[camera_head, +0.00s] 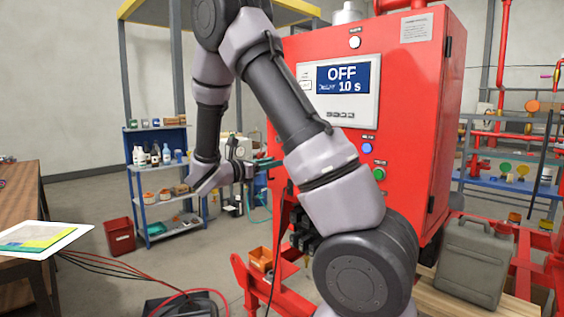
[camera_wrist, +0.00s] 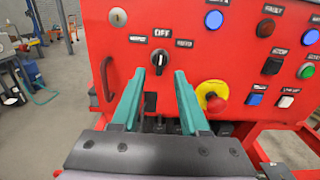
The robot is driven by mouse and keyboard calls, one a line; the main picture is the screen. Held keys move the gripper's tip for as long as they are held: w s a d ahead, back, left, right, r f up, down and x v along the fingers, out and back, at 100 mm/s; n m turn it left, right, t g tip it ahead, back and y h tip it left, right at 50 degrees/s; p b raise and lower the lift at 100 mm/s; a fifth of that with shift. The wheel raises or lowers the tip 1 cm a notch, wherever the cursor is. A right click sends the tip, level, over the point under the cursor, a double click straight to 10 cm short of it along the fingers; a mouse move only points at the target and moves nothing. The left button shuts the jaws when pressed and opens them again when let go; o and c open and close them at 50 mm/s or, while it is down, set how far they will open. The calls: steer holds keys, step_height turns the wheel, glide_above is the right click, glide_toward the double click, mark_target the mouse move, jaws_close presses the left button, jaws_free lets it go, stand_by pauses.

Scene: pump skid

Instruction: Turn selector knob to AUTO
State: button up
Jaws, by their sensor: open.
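The selector knob (camera_wrist: 160,62) is a small black knob on the red panel in the wrist view. It stands roughly upright under the label OFF, with a small label on either side too blurred to read. My gripper (camera_wrist: 158,75) is open, its two teal fingers pointing at the panel. The fingertips lie on either side of and slightly below the knob in the picture; I cannot tell whether they touch it. In the head view my gripper (camera_head: 250,168) is at the left side of the red cabinet (camera_head: 420,120); the knob is hidden there. The cabinet display (camera_head: 342,79) reads OFF.
A key lock (camera_wrist: 118,17) is at upper left, with several buttons at right. A curved handle (camera_wrist: 42,85) stands left. A blue shelf (camera_head: 160,180) with bottles is behind my arm.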

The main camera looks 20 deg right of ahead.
steer(key=shift+x, duration=2.55)
jaws_close()
